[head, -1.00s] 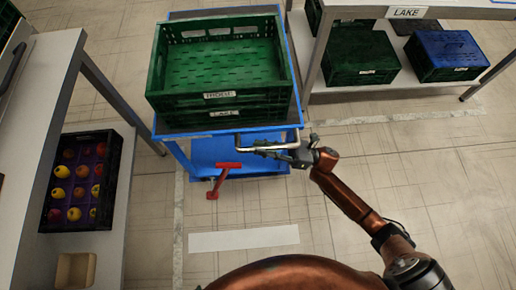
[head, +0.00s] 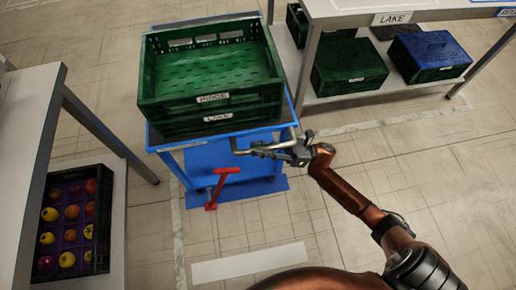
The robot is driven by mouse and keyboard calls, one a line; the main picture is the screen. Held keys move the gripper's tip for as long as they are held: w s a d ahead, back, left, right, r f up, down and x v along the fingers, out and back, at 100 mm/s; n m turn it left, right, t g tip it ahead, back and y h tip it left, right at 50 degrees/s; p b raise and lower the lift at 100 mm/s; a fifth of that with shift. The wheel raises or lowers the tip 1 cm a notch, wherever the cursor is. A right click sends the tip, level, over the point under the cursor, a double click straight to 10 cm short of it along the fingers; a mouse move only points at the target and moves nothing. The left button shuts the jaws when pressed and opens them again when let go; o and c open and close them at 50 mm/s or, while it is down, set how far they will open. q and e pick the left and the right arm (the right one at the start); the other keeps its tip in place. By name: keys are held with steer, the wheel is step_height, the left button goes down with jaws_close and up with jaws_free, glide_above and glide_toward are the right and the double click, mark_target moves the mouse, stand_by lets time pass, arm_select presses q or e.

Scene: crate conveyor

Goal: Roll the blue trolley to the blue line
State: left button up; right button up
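The blue trolley (head: 215,160) stands in the upper middle of the head view, with a grey push handle (head: 240,150) on its near side. A red lever (head: 218,189) hangs below the handle. Two stacked green crates (head: 205,85) sit on its deck; the top one is empty. My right gripper (head: 268,151) is shut on the handle's bar. My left gripper is not in view. A flat blue strip (head: 268,187) shows low at the trolley's near side; I cannot tell if it is floor marking or trolley base.
A table with a lower shelf (head: 112,215) holding a black fruit crate (head: 98,257) stands close at left. A rack labelled LAKE (head: 392,18) stands at right, with green crates (head: 345,70) and a blue-topped crate (head: 430,55). A white floor strip (head: 250,263) lies nearer; floor at right is clear.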

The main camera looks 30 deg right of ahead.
steer(key=o, duration=0.4)
steer(key=v, duration=1.2)
stand_by(0.3)
